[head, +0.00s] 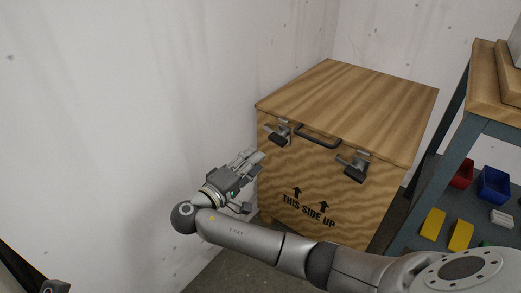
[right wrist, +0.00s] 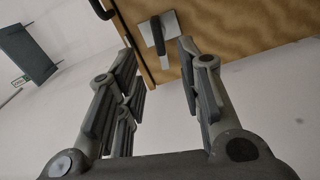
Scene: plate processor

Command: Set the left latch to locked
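A wooden crate (head: 345,95) stands against the wall, with two metal latches on its front. The left latch (head: 278,133) is near the front's upper left corner; the right latch (head: 353,166) is on the other side of the black handle (head: 318,137). My right gripper (head: 254,160) is just left of and below the left latch, apart from it. In the right wrist view, its fingers (right wrist: 158,62) are spread and empty, with a latch plate and dark lever (right wrist: 158,34) beyond them. Whether the left latch is locked is too small to tell. My left gripper does not show clearly.
A shelf unit (head: 460,150) stands close to the crate's right side, holding yellow bins (head: 460,236), a red bin (head: 461,173) and a blue bin (head: 493,184). White walls close in behind and left. Free space lies left of the crate.

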